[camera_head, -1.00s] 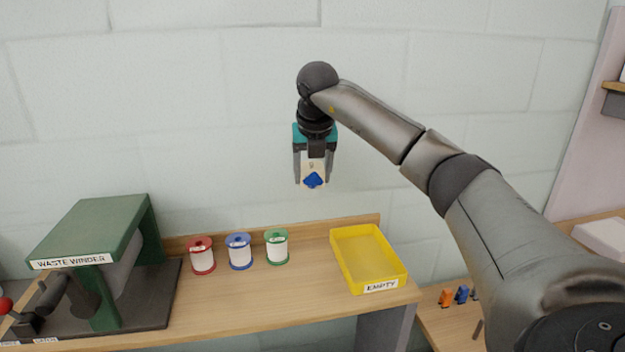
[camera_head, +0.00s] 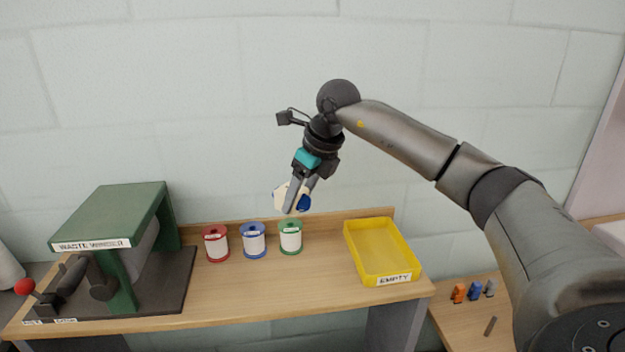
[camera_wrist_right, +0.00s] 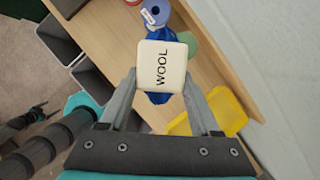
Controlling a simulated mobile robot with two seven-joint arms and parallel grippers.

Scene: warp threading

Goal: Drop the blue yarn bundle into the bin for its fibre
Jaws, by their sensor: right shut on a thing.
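My right gripper (camera_head: 297,201) is shut on the blue yarn bundle (camera_head: 304,202) and holds it in the air above the back of the bench, above the spools. In the right wrist view, a cream tag (camera_wrist_right: 161,66) reading WOOL covers the middle of the bundle. Blue yarn (camera_wrist_right: 158,97) shows beyond and below the tag, between the fingers. Dark grey open bins (camera_wrist_right: 66,46) stand on the floor at the upper left of the right wrist view; no label on them is readable.
The wooden bench (camera_head: 220,300) carries a green waste winder (camera_head: 118,215), red (camera_head: 216,243), blue (camera_head: 253,240) and green (camera_head: 290,237) spools, and a yellow tray (camera_head: 383,252) labelled EMPTY. A lower shelf with small coloured pieces (camera_head: 474,291) is at right. The wall stands close behind.

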